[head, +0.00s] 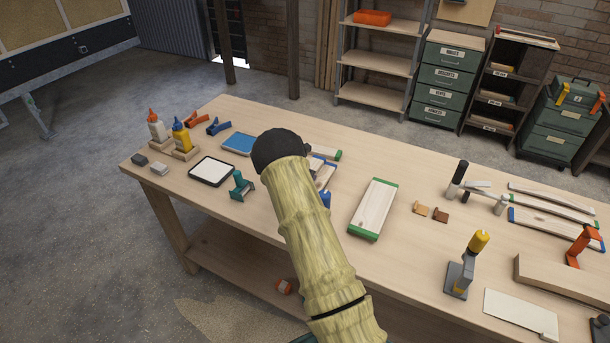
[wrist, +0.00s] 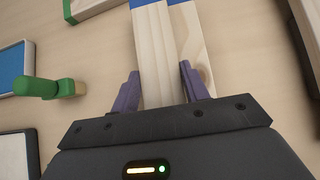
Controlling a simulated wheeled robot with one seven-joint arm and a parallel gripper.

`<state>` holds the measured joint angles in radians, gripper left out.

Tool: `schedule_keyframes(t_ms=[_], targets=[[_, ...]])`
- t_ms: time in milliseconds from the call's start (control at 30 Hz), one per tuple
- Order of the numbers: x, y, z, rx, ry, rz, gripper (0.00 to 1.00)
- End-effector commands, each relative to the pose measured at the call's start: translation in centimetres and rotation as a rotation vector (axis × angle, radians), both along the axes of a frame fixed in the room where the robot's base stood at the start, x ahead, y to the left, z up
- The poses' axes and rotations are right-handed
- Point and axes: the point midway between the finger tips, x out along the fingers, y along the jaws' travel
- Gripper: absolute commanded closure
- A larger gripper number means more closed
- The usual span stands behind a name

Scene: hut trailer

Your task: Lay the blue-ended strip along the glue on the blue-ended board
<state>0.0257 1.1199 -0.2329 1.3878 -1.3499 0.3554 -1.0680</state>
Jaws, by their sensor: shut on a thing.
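My gripper (wrist: 160,72) is shut on the blue-ended strip (wrist: 152,60), a narrow pale wooden piece with a blue far end. One purple finger is on each side of it. The blue-ended board (wrist: 192,42), wider and also blue at its far end, shows beneath and to the right of the strip. The two run nearly parallel, blue ends together. I cannot tell whether the strip touches the board. No glue can be made out. In the head view my arm hides the gripper and most of this; part of a blue-ended piece (head: 325,177) shows beside it.
A green-ended board (head: 373,208) lies to the right on the bench. A green clamp (head: 240,187), a white-topped pad (head: 212,171), a blue pad (head: 238,143) and glue bottles (head: 181,138) stand left.

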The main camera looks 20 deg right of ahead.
Motion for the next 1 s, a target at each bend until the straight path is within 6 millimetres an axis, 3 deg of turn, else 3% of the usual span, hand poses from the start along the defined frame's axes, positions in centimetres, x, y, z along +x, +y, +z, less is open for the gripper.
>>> schedule_keyframes(t_ms=[400, 433, 500, 533, 1000], targets=[[0.03, -0.01, -0.68, 0.0, -0.002, 0.0, 0.8], [0.02, -0.01, -0.56, 0.0, -0.002, 0.0, 0.49], [0.02, -0.01, -0.54, 0.0, -0.002, 0.0, 0.35], [0.01, -0.02, -0.54, 0.0, -0.002, 0.0, 0.33], [-0.27, 0.47, 0.28, 0.0, -0.002, 0.001, 0.33]])
